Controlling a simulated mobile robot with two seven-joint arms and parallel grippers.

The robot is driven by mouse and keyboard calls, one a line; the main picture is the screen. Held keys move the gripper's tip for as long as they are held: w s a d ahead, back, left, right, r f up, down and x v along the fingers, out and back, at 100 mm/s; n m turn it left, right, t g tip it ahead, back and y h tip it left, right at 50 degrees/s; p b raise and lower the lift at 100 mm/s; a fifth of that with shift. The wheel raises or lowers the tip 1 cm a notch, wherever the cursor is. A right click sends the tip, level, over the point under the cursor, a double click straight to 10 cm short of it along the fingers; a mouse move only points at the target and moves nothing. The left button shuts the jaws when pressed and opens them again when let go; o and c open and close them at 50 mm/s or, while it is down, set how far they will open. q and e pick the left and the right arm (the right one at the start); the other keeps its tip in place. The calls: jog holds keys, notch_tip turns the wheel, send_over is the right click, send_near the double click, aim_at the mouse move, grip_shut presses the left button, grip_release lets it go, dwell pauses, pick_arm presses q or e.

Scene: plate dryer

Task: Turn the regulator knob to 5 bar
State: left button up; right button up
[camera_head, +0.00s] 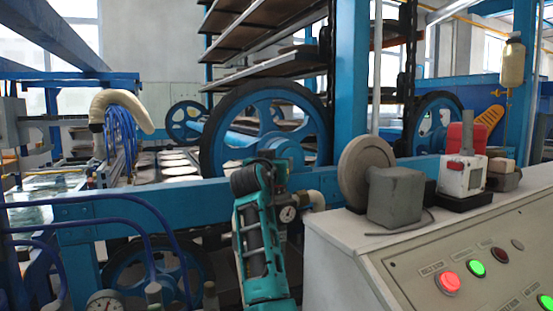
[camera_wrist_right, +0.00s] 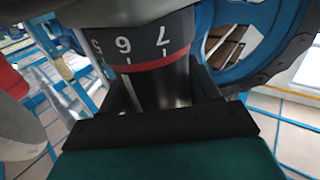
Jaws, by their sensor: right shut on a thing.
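The regulator knob (camera_wrist_right: 150,45) is a dark cylinder with white numbers and tick marks above a red band. No fixed pointer can be made out, so I cannot tell the set value. My right gripper (camera_wrist_right: 162,88) is shut on the knob, its dark fingers on either side of it. In the head view my teal right arm reaches up to the gripper (camera_head: 262,170), which hides the knob. My left gripper is not in view.
A small pressure gauge (camera_head: 287,214) sits just right of my right gripper in the head view. A large blue wheel (camera_head: 212,135) stands behind it. A control panel (camera_head: 405,262) with lit red and green buttons is at the right. Blue hoses (camera_head: 120,208) curve at the left.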

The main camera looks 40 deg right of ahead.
jog(key=shift+w+a+n+t+y+p, duration=0.1)
jog(key=shift+a+n+t+y+p, duration=0.05)
jog(key=shift+n+t+y+p, duration=1.1)
jog(key=o, duration=1)
jog(key=shift+c, duration=0.2)
jog(key=v, duration=1.3)
jog(key=shift+f+b, duration=0.2)
jog(key=shift+b, duration=0.15)
